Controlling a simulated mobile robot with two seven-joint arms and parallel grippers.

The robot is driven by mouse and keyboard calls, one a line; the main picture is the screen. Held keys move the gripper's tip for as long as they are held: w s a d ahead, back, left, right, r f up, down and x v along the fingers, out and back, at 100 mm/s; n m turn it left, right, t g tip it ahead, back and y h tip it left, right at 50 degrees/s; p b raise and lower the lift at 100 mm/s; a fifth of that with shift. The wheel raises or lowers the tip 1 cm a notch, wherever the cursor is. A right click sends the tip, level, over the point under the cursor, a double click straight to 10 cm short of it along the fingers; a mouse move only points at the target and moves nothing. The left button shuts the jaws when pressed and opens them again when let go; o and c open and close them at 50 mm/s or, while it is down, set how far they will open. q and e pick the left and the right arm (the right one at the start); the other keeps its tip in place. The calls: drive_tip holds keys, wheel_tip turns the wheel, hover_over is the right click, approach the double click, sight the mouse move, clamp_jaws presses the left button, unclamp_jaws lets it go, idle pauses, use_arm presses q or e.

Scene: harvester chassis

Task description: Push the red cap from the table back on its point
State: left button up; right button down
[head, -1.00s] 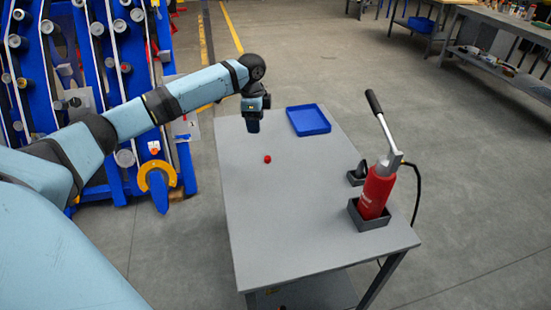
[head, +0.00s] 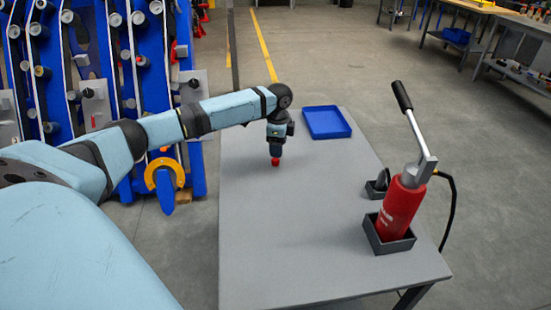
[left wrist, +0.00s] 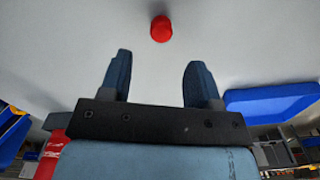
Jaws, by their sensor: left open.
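The small red cap (head: 275,162) rests on the grey table (head: 290,230). In the head view my left gripper (head: 275,156) points down right over the cap. In the left wrist view the cap (left wrist: 161,29) lies beyond the fingertips and roughly in line with the gap between them. The two fingers of the gripper (left wrist: 160,75) stand apart with nothing between them. My right gripper is not in view. The harvester chassis (head: 130,70) is a blue frame with several grey round fittings at the left. I cannot tell which point the cap belongs to.
A blue tray (head: 326,122) lies at the table's far end. A red pump bottle (head: 400,207) with a lever stands in a dark holder at the right edge. A small dark holder (head: 378,186) is beside it.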

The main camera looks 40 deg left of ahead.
sight(275, 159)
use_arm(q)
drive_tip(key=f, duration=0.3)
drive_tip(key=f+b, duration=0.1)
drive_tip(key=f, duration=0.1)
drive_tip(key=shift+s+a+f, duration=0.25)
drive_tip(key=shift+a+f, duration=0.05)
drive_tip(key=shift+a, duration=0.05)
drive_tip(key=c, duration=1)
